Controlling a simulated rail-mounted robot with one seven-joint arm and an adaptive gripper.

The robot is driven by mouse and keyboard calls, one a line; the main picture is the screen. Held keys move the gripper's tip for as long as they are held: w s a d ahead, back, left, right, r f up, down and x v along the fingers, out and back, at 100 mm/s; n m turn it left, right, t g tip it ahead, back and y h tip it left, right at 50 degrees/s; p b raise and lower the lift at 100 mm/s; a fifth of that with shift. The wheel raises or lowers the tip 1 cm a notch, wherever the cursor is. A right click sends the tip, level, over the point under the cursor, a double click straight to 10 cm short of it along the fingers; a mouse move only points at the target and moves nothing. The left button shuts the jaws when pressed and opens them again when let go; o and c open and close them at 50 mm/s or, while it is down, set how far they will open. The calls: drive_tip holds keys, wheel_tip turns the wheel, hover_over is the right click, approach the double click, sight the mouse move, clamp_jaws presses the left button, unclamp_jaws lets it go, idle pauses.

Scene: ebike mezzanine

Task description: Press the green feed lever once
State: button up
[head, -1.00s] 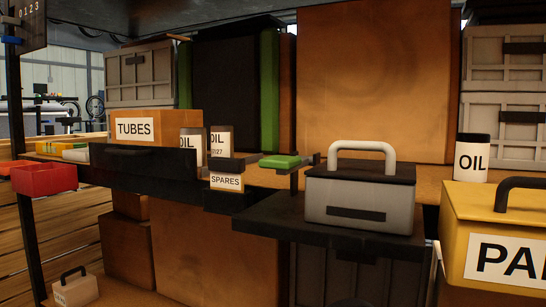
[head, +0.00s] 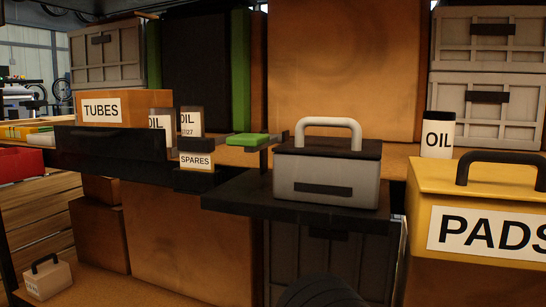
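The green feed lever (head: 247,140) shows in the head view near the middle. It is a flat green pad on a dark mount at the shelf's front edge, just left of a grey toolbox. A dark rounded shape at the bottom middle may be part of my arm. My gripper cannot be made out in this view.
The grey toolbox (head: 326,182) with a white handle stands on a dark ledge (head: 235,196) right of the lever. A SPARES box (head: 195,162) is left of it. A yellow PADS case (head: 480,190) and an oil can (head: 437,140) stand at right. A TUBES box (head: 125,108) is at left.

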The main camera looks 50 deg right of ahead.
drive_tip(key=shift+c, duration=0.8)
